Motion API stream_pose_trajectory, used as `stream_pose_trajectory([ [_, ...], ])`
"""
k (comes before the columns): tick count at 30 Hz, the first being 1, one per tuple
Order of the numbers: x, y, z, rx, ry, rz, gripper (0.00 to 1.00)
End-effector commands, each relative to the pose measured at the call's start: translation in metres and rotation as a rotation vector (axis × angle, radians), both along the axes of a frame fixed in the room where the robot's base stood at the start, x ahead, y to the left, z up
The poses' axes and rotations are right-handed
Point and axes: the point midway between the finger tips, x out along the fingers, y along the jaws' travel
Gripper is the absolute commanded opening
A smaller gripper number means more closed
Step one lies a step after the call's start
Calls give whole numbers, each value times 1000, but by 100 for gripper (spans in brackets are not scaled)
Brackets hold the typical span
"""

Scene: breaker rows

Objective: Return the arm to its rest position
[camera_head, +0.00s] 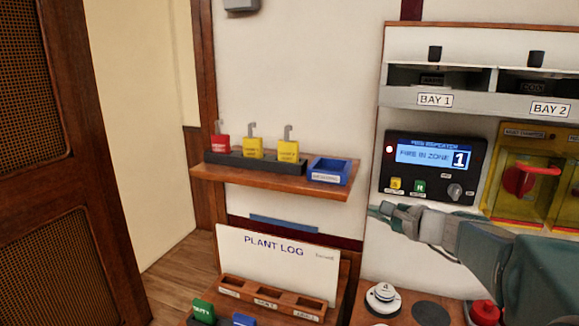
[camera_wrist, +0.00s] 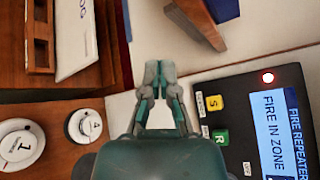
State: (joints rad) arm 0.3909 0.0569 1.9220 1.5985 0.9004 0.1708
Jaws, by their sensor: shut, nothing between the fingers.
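My gripper (camera_head: 376,211) is shut and empty, in front of the wall below and left of the fire repeater panel (camera_head: 434,168). My arm reaches in from the lower right of the head view. In the wrist view, my gripper (camera_wrist: 160,72) points up the picture with its fingertips together. The panel also shows in the wrist view (camera_wrist: 240,88), at the right, with a lit red lamp and a blue screen reading "FIRE IN ZONE". I see no contact between my gripper and the panel.
A wooden shelf (camera_head: 262,181) holds red and yellow tags and a blue tray (camera_head: 328,171). Below stands a plant log board (camera_head: 275,260). White round detectors (camera_head: 383,297) sit at the bottom. A yellow box (camera_head: 530,180) with a red handle is at the right. A brown door (camera_head: 60,180) is at the left.

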Motion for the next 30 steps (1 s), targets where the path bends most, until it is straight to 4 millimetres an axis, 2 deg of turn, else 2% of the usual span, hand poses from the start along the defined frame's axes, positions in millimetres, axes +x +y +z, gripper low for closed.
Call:
stream_pose_trajectory([
  [1,-16,18,-1,-71,8,51,0],
  [6,-66,59,-17,-320,37,211,0],
  [13,-138,91,-43,-662,56,418,0],
  [21,-218,96,-76,-1069,56,638,0],
  [27,-267,81,-97,-1379,46,781,0],
  [30,-285,71,-105,-1516,41,836,0],
])
